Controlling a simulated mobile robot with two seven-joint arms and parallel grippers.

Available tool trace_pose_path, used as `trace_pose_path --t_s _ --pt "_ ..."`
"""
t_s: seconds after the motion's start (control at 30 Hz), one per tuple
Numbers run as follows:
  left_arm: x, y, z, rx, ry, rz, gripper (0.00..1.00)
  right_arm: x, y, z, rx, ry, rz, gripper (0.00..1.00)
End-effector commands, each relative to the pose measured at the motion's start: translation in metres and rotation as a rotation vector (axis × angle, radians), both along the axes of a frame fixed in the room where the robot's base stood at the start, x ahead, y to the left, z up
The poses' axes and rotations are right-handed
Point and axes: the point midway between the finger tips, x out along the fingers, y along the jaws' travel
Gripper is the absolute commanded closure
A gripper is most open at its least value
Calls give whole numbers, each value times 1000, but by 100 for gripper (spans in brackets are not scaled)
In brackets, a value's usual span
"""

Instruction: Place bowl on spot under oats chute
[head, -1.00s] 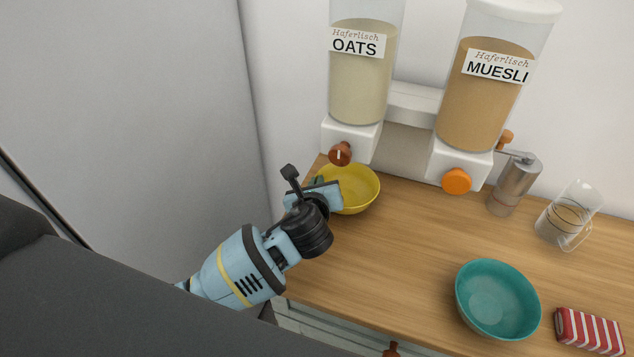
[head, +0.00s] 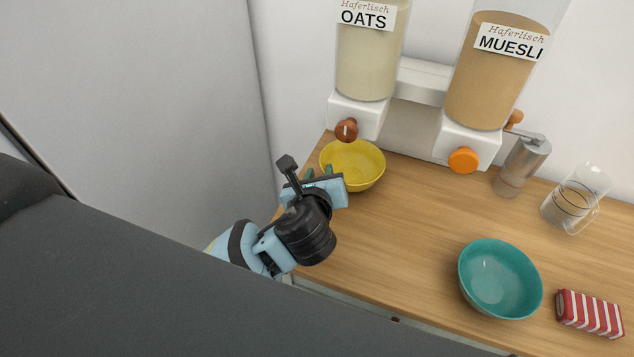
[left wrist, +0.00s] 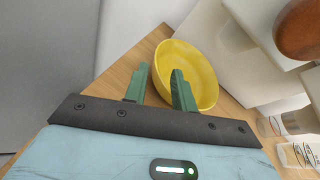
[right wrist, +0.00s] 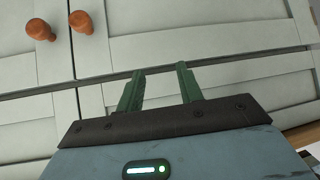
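The yellow bowl (head: 360,178) stands upright on the wooden counter below the oats dispenser (head: 366,60) and its brown knob (head: 346,130). It looks empty. My left gripper (head: 320,172) is just left of and in front of it. In the left wrist view, its green fingers (left wrist: 160,76) are apart with nothing clamped between them. The right finger overlaps the near rim of the yellow bowl (left wrist: 200,65); I cannot tell whether they touch. My right gripper (right wrist: 160,72) is open and empty in front of pale cabinet doors (right wrist: 190,50); it is outside the head view.
A teal bowl (head: 498,280) stands at the counter's right front, beside a red striped packet (head: 590,314). The muesli dispenser (head: 490,75), a metal grinder (head: 521,167) and a glass jug (head: 575,200) line the back. The middle counter is clear. A grey panel (head: 150,100) rises at left.

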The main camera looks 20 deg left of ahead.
Motion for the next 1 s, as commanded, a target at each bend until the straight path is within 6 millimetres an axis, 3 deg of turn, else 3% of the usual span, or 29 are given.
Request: trace_pose_path --t_s 0.1,0.3,1.0 --pt "-19 -5 8 -1 0 -2 74 0 0 0 0 -1 0 64" --pt "-37 -9 15 0 0 0 74 1 0 1 0 -2 0 64" --pt "-41 -10 16 0 -1 0 74 1 0 1 0 -2 0 64"
